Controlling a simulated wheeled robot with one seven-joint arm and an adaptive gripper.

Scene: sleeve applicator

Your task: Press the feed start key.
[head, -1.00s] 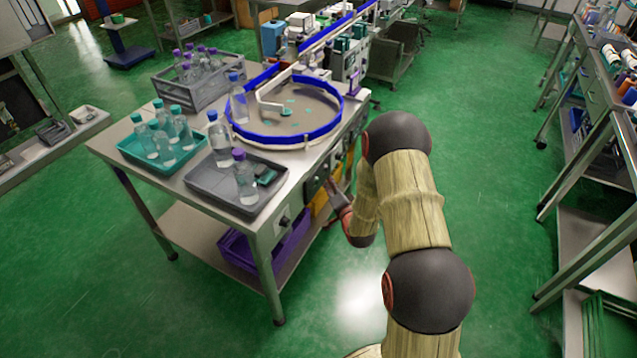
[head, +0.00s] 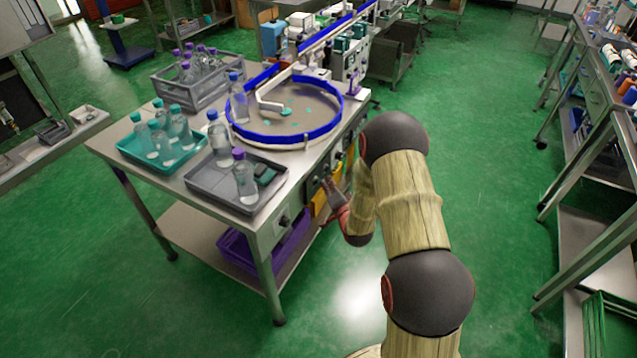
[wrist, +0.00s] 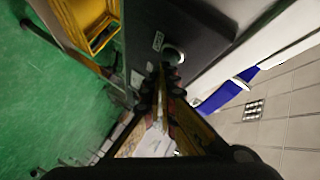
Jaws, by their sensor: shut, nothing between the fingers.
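My gripper (head: 328,183) is at the front side of the steel table, against or very close to a dark control panel (head: 312,187). In the wrist view the fingers of my gripper (wrist: 164,72) are shut and empty, pointing at the dark panel (wrist: 190,22). A round key with a pale rim (wrist: 175,55) sits on the panel just beyond the fingertips, partly hidden by them. I cannot tell whether the tips touch it. A small label (wrist: 158,41) is beside it, too small to read, so I cannot confirm it is the feed start key.
The table carries a round turntable with a blue rim (head: 235,118), a grey tray (head: 215,198), a teal tray (head: 127,153) and a grey crate (head: 170,98) with bottles. A yellow bin (wrist: 85,22) is beside the panel in the wrist view. Green floor (head: 480,150) is clear to the right.

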